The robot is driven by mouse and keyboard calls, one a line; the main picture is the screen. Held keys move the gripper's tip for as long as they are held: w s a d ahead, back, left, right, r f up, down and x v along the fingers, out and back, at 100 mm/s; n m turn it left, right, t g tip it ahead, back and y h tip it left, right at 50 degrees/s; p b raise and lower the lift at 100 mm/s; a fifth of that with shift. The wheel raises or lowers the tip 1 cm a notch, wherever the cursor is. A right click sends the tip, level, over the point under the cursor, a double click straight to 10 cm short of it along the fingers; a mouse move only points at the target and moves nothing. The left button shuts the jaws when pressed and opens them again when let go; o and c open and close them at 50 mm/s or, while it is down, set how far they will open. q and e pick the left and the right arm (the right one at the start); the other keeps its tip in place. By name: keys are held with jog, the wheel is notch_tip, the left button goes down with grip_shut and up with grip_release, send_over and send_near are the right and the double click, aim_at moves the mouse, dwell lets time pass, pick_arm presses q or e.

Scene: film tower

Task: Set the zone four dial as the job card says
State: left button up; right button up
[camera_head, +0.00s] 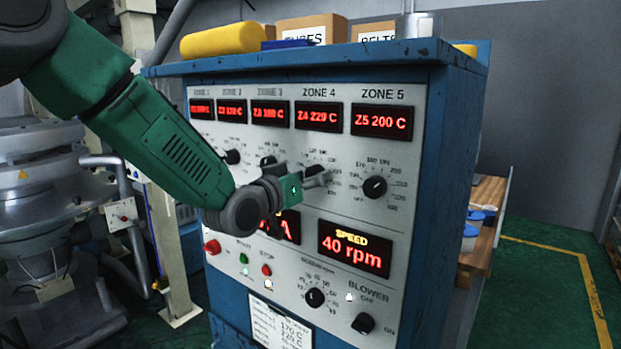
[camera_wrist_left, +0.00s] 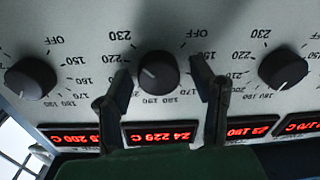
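The zone four dial (camera_wrist_left: 158,70) is a round black knob on the grey panel, upside down in the left wrist view. My left gripper (camera_wrist_left: 164,88) is open, one finger on each side of the knob, with small gaps visible. The knob's white mark points left there, toward the 220–230 side. In the head view the left gripper (camera_head: 316,177) is at this dial and partly hides it. The job card (camera_head: 281,324) is low on the panel; 170 C shows, other lines are hard to read.
The zone five dial (camera_head: 375,187) is right of the gripper; the zone three dial (camera_head: 267,161) is close on the other side. A speed display (camera_head: 354,249) and blower switch (camera_head: 363,323) are below. Boxes and a yellow roll (camera_head: 222,40) lie on the cabinet top.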

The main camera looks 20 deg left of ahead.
pick_arm(q)
jog(key=c, duration=0.8)
jog(key=shift+n, duration=0.3)
jog(key=shift+n+b, duration=0.4)
jog(key=shift+n, duration=2)
jog(key=o, duration=1.1)
jog(key=shift+o, duration=0.2)
